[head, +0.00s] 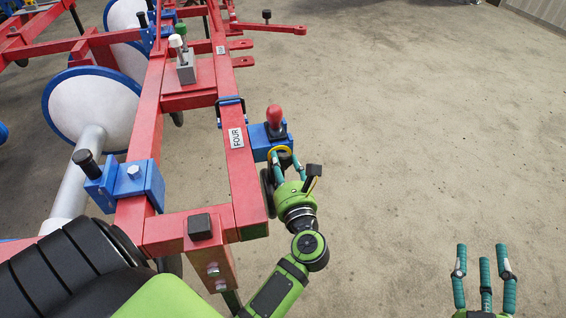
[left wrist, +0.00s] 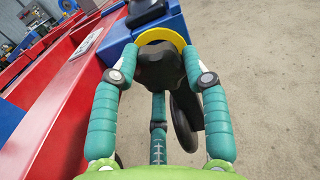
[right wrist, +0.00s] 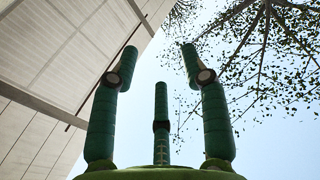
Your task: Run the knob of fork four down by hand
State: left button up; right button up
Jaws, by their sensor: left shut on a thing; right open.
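The FOUR plate (head: 237,138) is on the red beam. Beside it is the blue block of fork four (head: 263,150), with a red-knobbed lever (head: 275,115) standing on top. My left gripper (head: 283,160) is at the near side of this block. In the left wrist view, its teal fingers (left wrist: 158,78) are shut on a black lobed knob (left wrist: 160,68). A yellow ring (left wrist: 163,37) sits behind the knob, against the blue block (left wrist: 125,30). My right gripper (head: 484,262) is open and empty over bare ground, and its fingers (right wrist: 157,75) point upward in the right wrist view.
The red frame (head: 150,110) with blue clamps (head: 148,183) fills the left side. A dark wheel (left wrist: 186,115) is just below the knob. Open ground lies to the right.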

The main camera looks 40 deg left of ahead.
pick_arm(q)
jog(key=shift+d+f, duration=0.2)
jog(key=shift+f, duration=0.2)
pick_arm(e)
jog(key=shift+d+f+g+h, duration=0.15)
jog(key=shift+f+g+h, duration=0.2)
jog(key=shift+f, duration=0.25)
pick_arm(q)
jog(key=o, duration=1.1)
jog(key=shift+o, duration=0.2)
pick_arm(e)
jog(key=shift+w, duration=0.1)
pick_arm(q)
jog(key=shift+a+r, duration=0.15)
jog(key=shift+r, duration=0.05)
